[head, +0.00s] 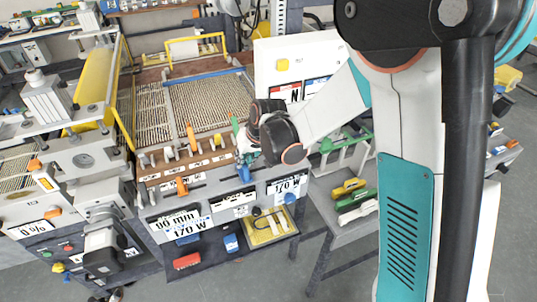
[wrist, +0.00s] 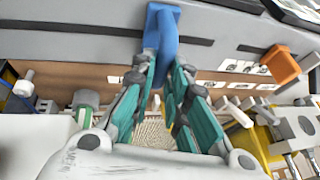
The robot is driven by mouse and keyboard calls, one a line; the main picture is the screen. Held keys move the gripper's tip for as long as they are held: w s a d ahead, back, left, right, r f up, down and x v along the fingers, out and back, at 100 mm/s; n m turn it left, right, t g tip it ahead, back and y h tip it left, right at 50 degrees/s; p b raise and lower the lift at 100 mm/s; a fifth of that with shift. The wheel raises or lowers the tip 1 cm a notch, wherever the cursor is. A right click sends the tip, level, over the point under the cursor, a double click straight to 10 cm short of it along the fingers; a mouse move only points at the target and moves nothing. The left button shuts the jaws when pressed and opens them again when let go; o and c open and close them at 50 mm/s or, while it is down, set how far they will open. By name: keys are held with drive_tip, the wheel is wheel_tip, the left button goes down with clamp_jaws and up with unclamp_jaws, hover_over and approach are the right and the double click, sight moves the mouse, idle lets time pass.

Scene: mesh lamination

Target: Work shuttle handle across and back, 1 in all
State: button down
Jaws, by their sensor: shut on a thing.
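The blue shuttle handle (wrist: 165,32) stands out from a grey slotted rail in the wrist view. It also shows in the head view (head: 244,174), at the front right of the mesh machine. My gripper (wrist: 165,68) has its green fingers closed around the handle, one on each side. In the head view my gripper (head: 241,152) reaches down to the handle from the right, and the wrist partly hides the grip. The woven mesh bed (head: 210,103) lies behind the handle.
Orange levers (head: 190,136) and small knobs stand left of the handle on the brown panel. A yellow tray (head: 268,228) with tools sits below. A side table (head: 345,205) holds coloured parts at right. A yellow roller (head: 92,88) stands at left.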

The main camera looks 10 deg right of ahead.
drive_tip(key=a, duration=0.2)
drive_tip(key=s+a, duration=0.1)
drive_tip(key=a, duration=0.1)
drive_tip(key=a+b, duration=0.1)
drive_tip(key=a, duration=0.1)
drive_tip(key=shift+s+a, duration=0.15)
drive_tip(key=shift+s, duration=0.1)
drive_tip(key=c, duration=1.6)
unclamp_jaws()
drive_tip(key=shift+a, duration=0.1)
drive_tip(key=shift+o, duration=0.2)
drive_tip(key=shift+a, duration=0.1)
drive_tip(key=v, duration=0.7)
drive_tip(key=shift+d+r, duration=0.2)
drive_tip(key=shift+r, duration=0.05)
